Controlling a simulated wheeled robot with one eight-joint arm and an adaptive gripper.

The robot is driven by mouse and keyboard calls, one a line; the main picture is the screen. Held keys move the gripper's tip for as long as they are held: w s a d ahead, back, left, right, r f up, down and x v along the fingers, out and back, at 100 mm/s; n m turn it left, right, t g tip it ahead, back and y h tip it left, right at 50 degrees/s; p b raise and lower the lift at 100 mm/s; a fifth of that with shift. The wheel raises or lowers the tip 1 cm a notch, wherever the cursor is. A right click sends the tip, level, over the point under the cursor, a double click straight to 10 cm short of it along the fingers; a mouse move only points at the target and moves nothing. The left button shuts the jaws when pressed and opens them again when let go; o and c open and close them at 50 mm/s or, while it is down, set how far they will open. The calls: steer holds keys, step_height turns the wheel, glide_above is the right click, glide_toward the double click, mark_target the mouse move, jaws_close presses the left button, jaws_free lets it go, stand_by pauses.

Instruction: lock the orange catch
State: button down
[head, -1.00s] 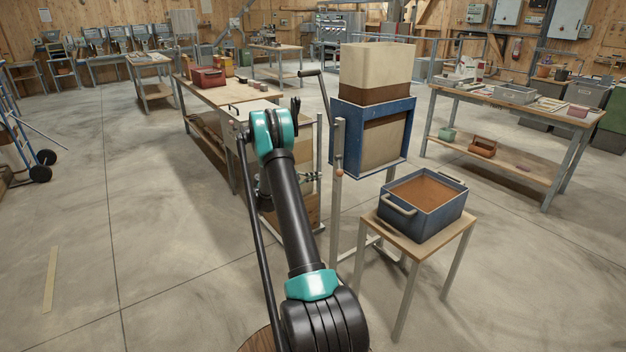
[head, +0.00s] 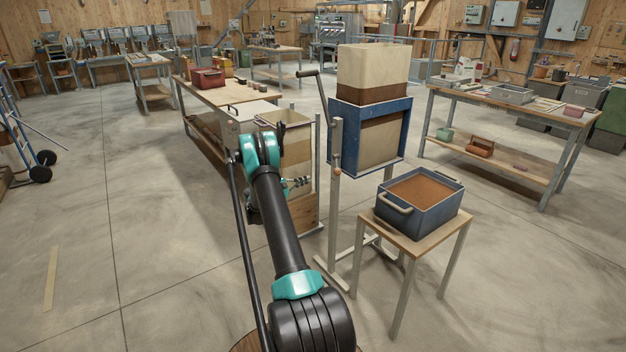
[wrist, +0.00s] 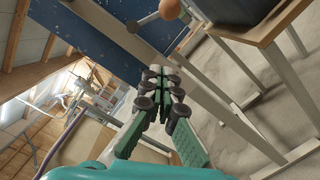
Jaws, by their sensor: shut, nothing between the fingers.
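The orange catch shows as a small orange knob (head: 338,172) on the upright metal post beside the blue mixer frame (head: 331,150). In the wrist view the orange knob (wrist: 169,9) is at the top edge, by a thin metal rod with a ball end (wrist: 133,27). My gripper (head: 302,182) is left of the post in the head view, apart from the knob. In the wrist view my gripper (wrist: 160,72) has its green fingers and dark pads together and empty, pointing below the rod. The rest of the catch is cut off or too small to tell.
A blue bin of brown feed (head: 462,205) stands on a small table (head: 440,238) at the right. A wooden-sided box (head: 300,150) is behind my arm.

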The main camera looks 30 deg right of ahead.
mark_target(337, 166)
steer(key=s+d+r, duration=0.2)
steer(key=s+d, duration=0.1)
steer(key=d, duration=0.6)
steer(key=shift+s+d, duration=0.25)
steer(key=shift+d, duration=0.05)
steer(key=shift+s+r+n, duration=0.2)
steer(key=shift+s+n, duration=0.1)
steer(key=shift+n, duration=0.4)
step_height(337, 166, up, 6)
steer(key=s+n+t, duration=0.1)
steer(key=n, duration=1.1)
steer(key=shift+s+n+t+h, duration=0.3)
steer(key=shift+s, duration=0.1)
steer(key=shift+d+r, duration=0.1)
steer(key=shift+r, duration=0.05)
